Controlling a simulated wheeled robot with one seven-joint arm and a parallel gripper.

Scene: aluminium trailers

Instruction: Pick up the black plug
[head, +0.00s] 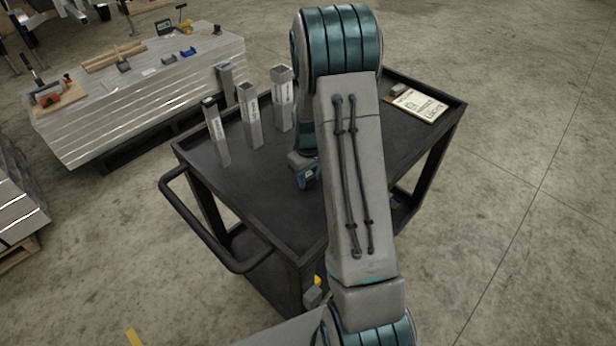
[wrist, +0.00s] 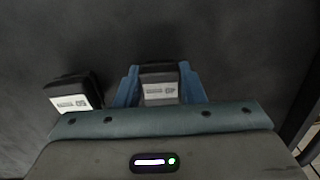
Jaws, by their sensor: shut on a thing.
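The black plug (wrist: 160,73), a small dark block with a pale printed label, sits between the two blue fingers of my gripper (wrist: 160,88) in the wrist view. The fingers are shut on its sides. Whether it touches the surface below or is clear of it, I cannot tell. A second dark block (wrist: 74,82) with a similar pale label lies just left of the fingers, apart from them. In the head view my gripper (head: 308,178) is low over the black cart top, partly hidden by my arm, and the plug cannot be made out there.
The black cart (head: 265,205) has a raised rim and a handle at left. Several upright grey square tubes (head: 249,115) stand left of my gripper. A clipboard with paper (head: 417,105) lies at the far right. A stack of aluminium sheets (head: 140,95) with tools stands behind left.

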